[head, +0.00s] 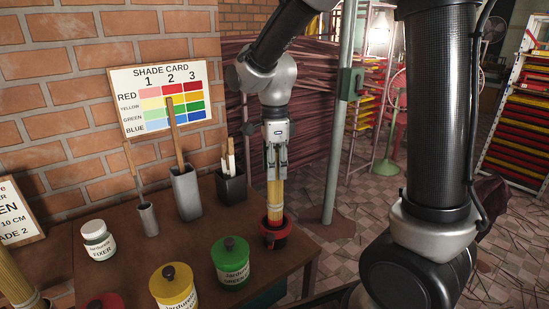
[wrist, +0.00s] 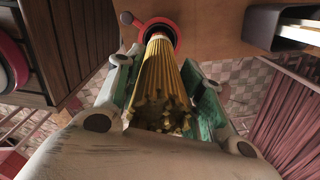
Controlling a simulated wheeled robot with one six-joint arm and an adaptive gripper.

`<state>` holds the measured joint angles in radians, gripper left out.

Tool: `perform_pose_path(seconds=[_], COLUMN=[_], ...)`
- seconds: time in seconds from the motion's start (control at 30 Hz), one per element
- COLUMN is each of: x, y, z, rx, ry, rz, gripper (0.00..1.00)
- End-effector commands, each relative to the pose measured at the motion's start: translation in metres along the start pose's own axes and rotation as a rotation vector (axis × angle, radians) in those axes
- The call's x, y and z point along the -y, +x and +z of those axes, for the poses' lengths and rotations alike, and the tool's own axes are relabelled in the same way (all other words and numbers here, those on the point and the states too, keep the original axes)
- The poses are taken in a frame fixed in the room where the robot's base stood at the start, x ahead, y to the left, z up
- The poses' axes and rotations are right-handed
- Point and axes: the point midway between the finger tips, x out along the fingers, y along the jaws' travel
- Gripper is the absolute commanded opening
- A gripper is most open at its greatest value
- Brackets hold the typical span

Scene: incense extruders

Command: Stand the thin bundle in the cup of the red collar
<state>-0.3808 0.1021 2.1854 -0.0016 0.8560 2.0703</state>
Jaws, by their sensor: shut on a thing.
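The thin bundle (head: 275,196) of yellow sticks is upright in the head view. My gripper (head: 277,162) is shut on its upper part from above. The red-collared cup (head: 273,238) stands near the table's right edge, and the bundle's lower end is at its mouth, appearing inside the rim. In the wrist view the bundle (wrist: 163,85) runs from between my gripper's fingers (wrist: 160,80) down to the red collar (wrist: 172,24). The collar's dark opening surrounds its far end. Whether the bundle touches the cup's floor is hidden.
Green (head: 231,262) and yellow (head: 174,288) lidded jars stand left of the cup, with a white fixer jar (head: 98,241) further left. Tool holders (head: 186,193) stand behind. A shade card (head: 164,97) is against the brick wall. A green post (head: 340,120) rises right of the table.

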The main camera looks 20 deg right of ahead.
Motion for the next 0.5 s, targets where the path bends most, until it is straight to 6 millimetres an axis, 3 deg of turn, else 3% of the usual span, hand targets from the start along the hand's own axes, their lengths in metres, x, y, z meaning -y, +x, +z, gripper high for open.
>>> perform_pose_path(seconds=[0.47,0.5], x=[0.0002,0.0002], y=[0.0072,0.0072], z=[0.0001,0.0001], rx=[0.001,0.001], ry=[0.000,0.000], rz=[-0.001,-0.001], gripper=[0.00,0.42])
